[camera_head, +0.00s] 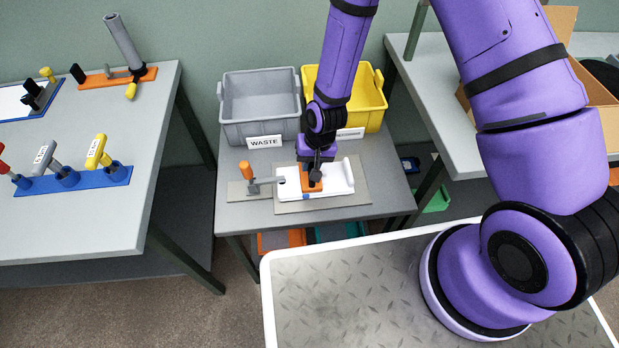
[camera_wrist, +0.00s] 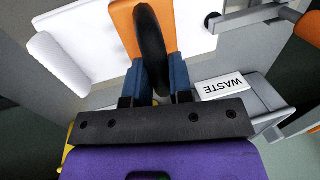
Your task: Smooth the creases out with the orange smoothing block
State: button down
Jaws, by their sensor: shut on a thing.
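The orange smoothing block (camera_head: 311,178) is under my gripper on the small table in the head view. In the wrist view the orange block (camera_wrist: 128,25) shows with a dark upright handle (camera_wrist: 150,48) between the blue fingers. My gripper (camera_head: 314,168) is shut on that handle; its fingers also show in the wrist view (camera_wrist: 152,82). A white piece (camera_head: 338,178) with a raised roll at its right end lies beneath the block; it shows in the wrist view (camera_wrist: 90,40) too. I cannot make out creases. The block's contact with the white surface is hidden.
A grey WASTE bin (camera_head: 260,100) and a yellow bin (camera_head: 374,100) stand behind. The left table (camera_head: 80,205) holds tools in blue holders.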

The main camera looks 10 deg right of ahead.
jog(key=shift+d, duration=0.15)
jog(key=shift+d+f, duration=0.1)
jog(key=shift+d, duration=0.75)
jog(key=c, duration=1.3)
grip_release()
grip_shut()
jog(key=shift+r, duration=2.55)
